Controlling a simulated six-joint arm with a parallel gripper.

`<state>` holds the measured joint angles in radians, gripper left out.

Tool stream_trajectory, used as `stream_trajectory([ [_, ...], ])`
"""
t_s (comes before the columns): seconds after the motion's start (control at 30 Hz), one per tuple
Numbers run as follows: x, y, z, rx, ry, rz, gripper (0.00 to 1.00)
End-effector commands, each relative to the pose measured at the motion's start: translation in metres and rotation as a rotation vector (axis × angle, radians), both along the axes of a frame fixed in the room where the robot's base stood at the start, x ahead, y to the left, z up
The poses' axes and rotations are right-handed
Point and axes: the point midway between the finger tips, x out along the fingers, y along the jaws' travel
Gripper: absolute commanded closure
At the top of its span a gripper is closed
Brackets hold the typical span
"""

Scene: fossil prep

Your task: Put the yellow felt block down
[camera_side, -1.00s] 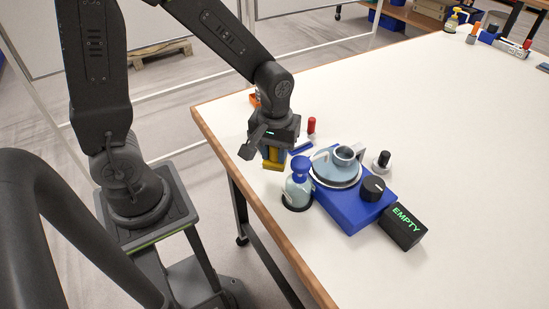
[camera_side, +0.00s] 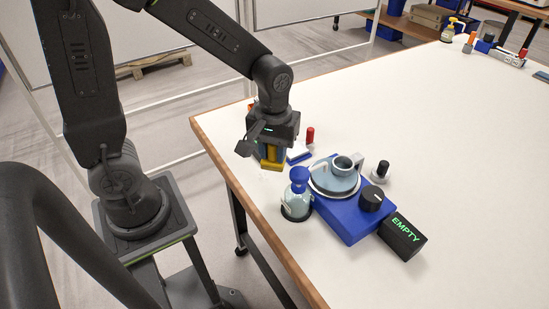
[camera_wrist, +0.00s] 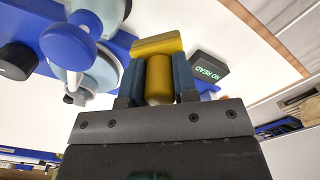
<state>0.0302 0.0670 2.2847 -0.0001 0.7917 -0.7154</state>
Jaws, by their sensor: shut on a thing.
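My gripper (camera_side: 270,150) is over the near-left part of the white table and shut on the yellow felt block (camera_side: 271,166). In the wrist view the block (camera_wrist: 157,46) shows as a flat yellow bar with a rounded yellow grip (camera_wrist: 158,82) between my two blue-padded fingers (camera_wrist: 157,85). In the side view the block hangs just left of the blue-capped bottle (camera_side: 297,196), apart from it. Whether its underside touches the table cannot be told.
A blue unit (camera_side: 348,222) bears a round plate with a grey-blue jug (camera_side: 343,176). A black box reading EMPTY (camera_side: 402,236) stands at its right. A box reading NO READ (camera_wrist: 208,70) shows in the wrist view. A red-capped item (camera_side: 310,136) is behind.

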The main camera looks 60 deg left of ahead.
Motion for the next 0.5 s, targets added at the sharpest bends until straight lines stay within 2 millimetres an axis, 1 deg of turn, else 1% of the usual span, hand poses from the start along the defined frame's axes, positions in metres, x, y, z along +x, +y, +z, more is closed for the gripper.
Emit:
stream_trajectory([
  [0.07, 0.002, 0.0, 0.012, 0.0, -0.008, 0.0, 0.95],
  [0.17, 0.002, 0.0, 0.037, 0.0, -0.011, 0.0, 0.95],
  [0.33, 0.001, 0.0, 0.083, 0.0, -0.011, 0.0, 0.95],
  [0.5, 0.001, 0.0, 0.12, 0.0, -0.008, 0.0, 0.95],
])
